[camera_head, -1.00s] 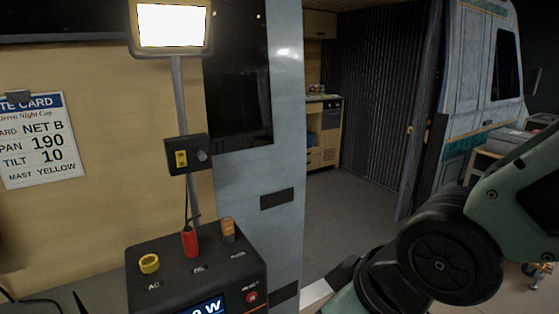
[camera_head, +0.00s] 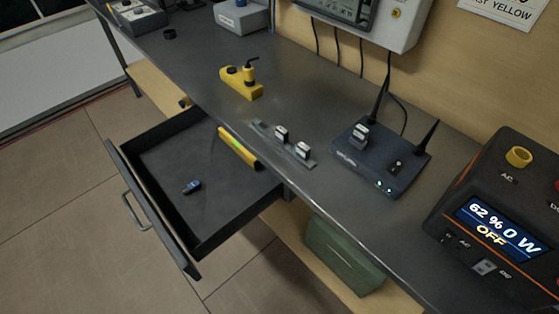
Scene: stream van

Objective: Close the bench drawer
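The bench drawer (camera_head: 226,222) is dark grey and pulled well out from under the bench top (camera_head: 190,52), at the left of the head view. Its front panel (camera_head: 150,210) carries a bar handle (camera_head: 135,212) facing the lower left. Inside lie a small blue-black object (camera_head: 192,187) and a yellow bar-shaped object (camera_head: 238,148) near the bench edge. My gripper is not in view.
On the bench stand a black router (camera_head: 378,160) with antennas, a power station (camera_head: 500,220) at the right, a yellow device (camera_head: 240,84) and a grey strip (camera_head: 283,146). A green box (camera_head: 342,255) sits below. Tiled floor (camera_head: 75,235) before the drawer is clear.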

